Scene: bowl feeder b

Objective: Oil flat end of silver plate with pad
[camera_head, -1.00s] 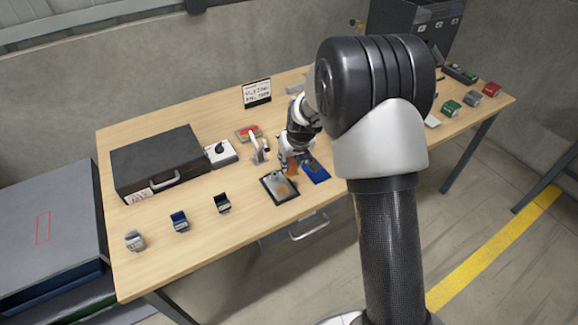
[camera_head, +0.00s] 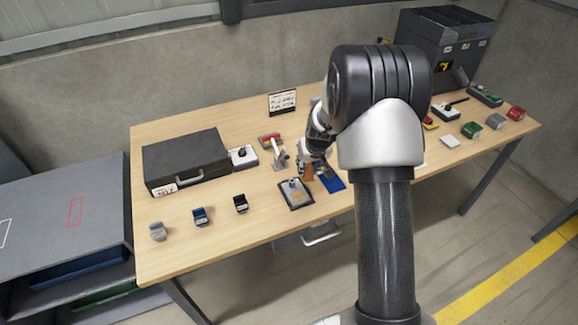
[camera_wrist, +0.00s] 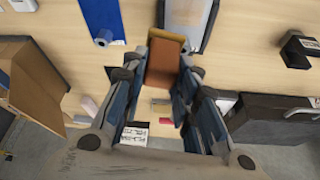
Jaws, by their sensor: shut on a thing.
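My gripper (camera_wrist: 163,62) is shut on a brown-orange block, which looks like the pad (camera_wrist: 162,66); its lighter orange end points away from the fingers. In the head view my gripper (camera_head: 314,163) and the pad (camera_head: 306,172) are over the table, between a dark-rimmed tray and a blue mat (camera_head: 335,184). In the wrist view the blue mat (camera_wrist: 97,14) has a small silver round-ended part (camera_wrist: 103,38) at its edge. I cannot tell whether this is the silver plate. The pad appears apart from it. My wrist hides part of the mat in the head view.
The tray (camera_head: 297,205) holds an upright grey piece. A white stand (camera_head: 279,156), a black case (camera_head: 187,158) and a sign (camera_head: 282,103) are behind or left. The table's front edge is near the tray.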

